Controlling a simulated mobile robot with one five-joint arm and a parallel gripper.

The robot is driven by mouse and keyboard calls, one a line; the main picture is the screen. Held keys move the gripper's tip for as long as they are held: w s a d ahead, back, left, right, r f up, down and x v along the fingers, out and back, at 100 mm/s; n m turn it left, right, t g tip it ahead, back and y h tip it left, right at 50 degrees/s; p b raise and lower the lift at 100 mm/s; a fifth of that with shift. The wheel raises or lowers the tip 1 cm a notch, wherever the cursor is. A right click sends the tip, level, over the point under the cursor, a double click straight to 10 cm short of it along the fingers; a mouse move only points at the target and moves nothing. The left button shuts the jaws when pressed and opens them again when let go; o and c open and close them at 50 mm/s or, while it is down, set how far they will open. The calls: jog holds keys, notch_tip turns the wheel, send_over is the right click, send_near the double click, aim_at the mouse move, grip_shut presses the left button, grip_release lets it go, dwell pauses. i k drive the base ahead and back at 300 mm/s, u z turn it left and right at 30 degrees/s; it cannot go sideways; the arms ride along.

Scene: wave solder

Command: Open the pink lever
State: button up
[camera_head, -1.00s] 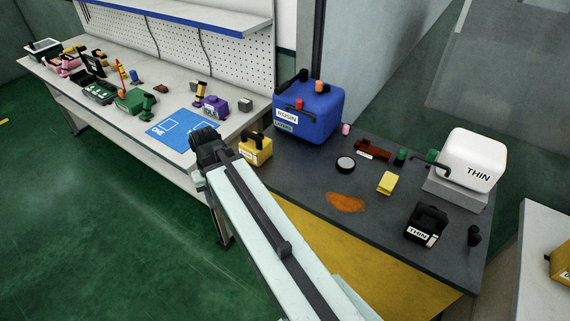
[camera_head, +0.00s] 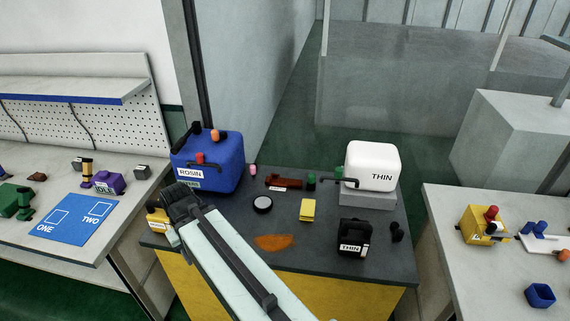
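No pink lever can be clearly made out now. The only pink thing in view is a small upright pink piece (camera_head: 252,170) on the dark table, just right of the blue ROSIN tank; I cannot tell whether it is a lever. My gripper (camera_head: 180,194) is the dark end of my pale arm, at the table's front left, in front of the blue tank and beside a yellow container (camera_head: 157,221). It is apart from the pink piece. Its fingers are too small and dark to tell whether they are open.
The blue ROSIN tank (camera_head: 222,164) and white THIN tank (camera_head: 371,163) stand on the dark table (camera_head: 330,275).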

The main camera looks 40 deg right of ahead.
aim_at(253, 166)
jog(key=z, duration=1.1)
jog(key=k, duration=1.2)
jog(key=u, duration=1.25)
jog(key=i, duration=2)
jog(key=z, duration=0.05)
